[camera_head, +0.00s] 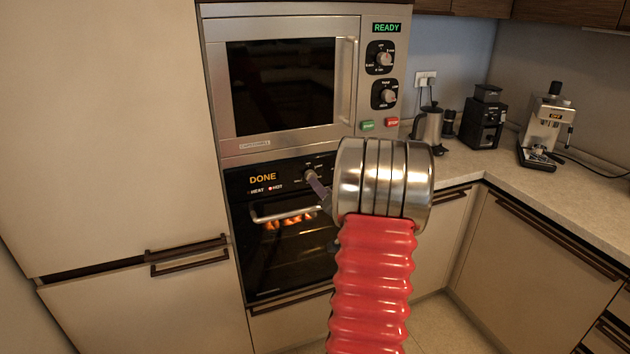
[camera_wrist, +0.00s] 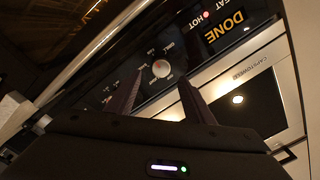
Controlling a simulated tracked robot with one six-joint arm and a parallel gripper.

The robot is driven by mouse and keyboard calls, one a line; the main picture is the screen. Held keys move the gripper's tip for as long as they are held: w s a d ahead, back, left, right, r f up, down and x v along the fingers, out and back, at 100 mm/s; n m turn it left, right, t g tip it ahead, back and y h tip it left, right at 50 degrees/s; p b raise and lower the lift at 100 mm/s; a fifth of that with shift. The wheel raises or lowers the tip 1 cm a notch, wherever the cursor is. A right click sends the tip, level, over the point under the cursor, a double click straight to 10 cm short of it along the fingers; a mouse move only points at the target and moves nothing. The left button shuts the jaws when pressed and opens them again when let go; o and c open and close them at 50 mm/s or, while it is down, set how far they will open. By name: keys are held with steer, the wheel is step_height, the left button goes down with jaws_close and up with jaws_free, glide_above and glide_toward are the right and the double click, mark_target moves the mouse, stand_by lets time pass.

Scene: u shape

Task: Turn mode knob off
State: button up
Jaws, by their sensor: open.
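The oven's control panel holds a round knob (camera_wrist: 160,68) with small labels around it, mostly too small to read. In the wrist view it shows between the tips of my gripper (camera_wrist: 161,78), whose two dark fingers are apart and empty. I cannot tell whether a finger touches the knob. In the head view my gripper (camera_head: 320,186) reaches the oven panel from the right, and the knob (camera_head: 309,174) shows just beyond the finger. The oven (camera_head: 247,217) display reads DONE, and a red light shows by HOT. An orange glow shows through its door.
The oven door handle (camera_head: 284,217) juts out just below the panel. Above is a microwave (camera_head: 222,90) with READY lit, an upper knob (camera_head: 383,59), a lower knob (camera_head: 388,97), and green and red buttons. A kettle (camera_head: 430,127) and coffee machines stand on the counter at right.

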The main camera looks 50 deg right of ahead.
mark_target(310, 176)
steer(key=x, duration=0.6)
steer(key=shift+w+d, duration=0.1)
steer(key=shift+w, duration=0.15)
